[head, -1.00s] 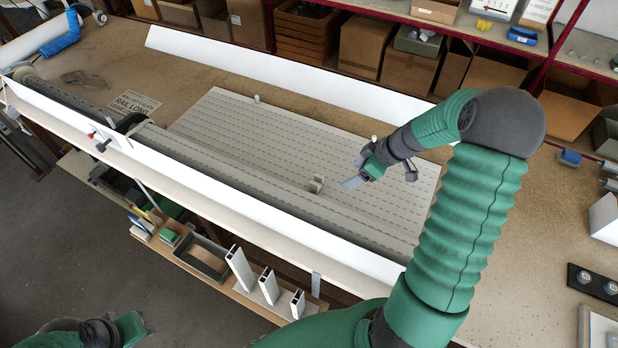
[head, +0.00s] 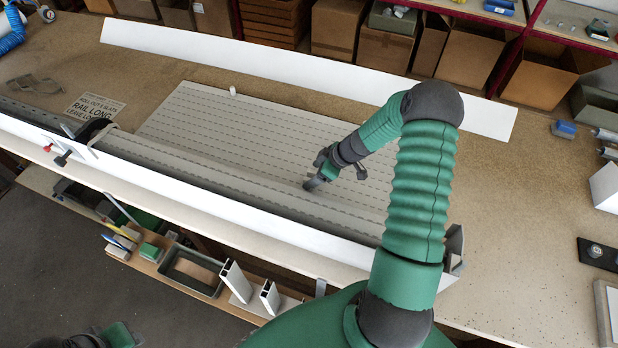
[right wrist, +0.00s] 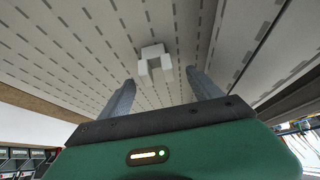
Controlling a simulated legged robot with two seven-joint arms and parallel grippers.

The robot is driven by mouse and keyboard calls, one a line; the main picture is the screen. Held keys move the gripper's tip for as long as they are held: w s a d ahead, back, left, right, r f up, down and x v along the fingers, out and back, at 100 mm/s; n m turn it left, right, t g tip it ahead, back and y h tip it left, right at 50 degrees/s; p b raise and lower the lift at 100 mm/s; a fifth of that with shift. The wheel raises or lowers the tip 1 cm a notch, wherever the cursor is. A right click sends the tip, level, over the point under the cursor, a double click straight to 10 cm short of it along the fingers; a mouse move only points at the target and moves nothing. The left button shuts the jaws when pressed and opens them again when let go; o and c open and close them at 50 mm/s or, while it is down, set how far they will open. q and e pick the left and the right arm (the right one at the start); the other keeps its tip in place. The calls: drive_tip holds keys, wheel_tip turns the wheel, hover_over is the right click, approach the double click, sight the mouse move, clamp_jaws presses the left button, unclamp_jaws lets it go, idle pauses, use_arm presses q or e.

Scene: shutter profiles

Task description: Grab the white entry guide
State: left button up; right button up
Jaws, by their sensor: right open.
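A small white U-shaped piece, which looks like the white entry guide (right wrist: 153,60), stands on the slotted grey slat panel in the right wrist view. It lies ahead of my right gripper (right wrist: 161,86), roughly between the lines of its two fingers and beyond their tips. The fingers are apart with nothing between them. In the head view my right gripper (head: 314,184) points down low over the panel (head: 215,110) and hides this piece. Part of my left gripper (head: 118,335) shows at the bottom left; its fingers cannot be made out.
Another small pale piece (head: 233,91) stands at the panel's far edge. A long white profile (head: 300,75) lies behind the panel, and a long rail with a white front (head: 200,205) runs along the near side.

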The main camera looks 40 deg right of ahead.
sight(300, 182)
drive_tip(key=shift+w+f, duration=0.2)
drive_tip(key=shift+f, duration=0.2)
drive_tip(key=shift+w+f+p, duration=0.15)
drive_tip(key=shift+f+p, duration=0.1)
drive_tip(key=shift+p, duration=0.1)
drive_tip(key=p+x, duration=0.2)
drive_tip(key=x, duration=0.2)
drive_tip(key=shift+w+a+f, duration=0.1)
drive_tip(key=shift+w+f, duration=0.1)
drive_tip(key=shift+f, duration=0.1)
drive_tip(key=shift+c, duration=1.2)
drive_tip(key=shift+s+r, duration=0.1)
drive_tip(key=c, duration=1.2)
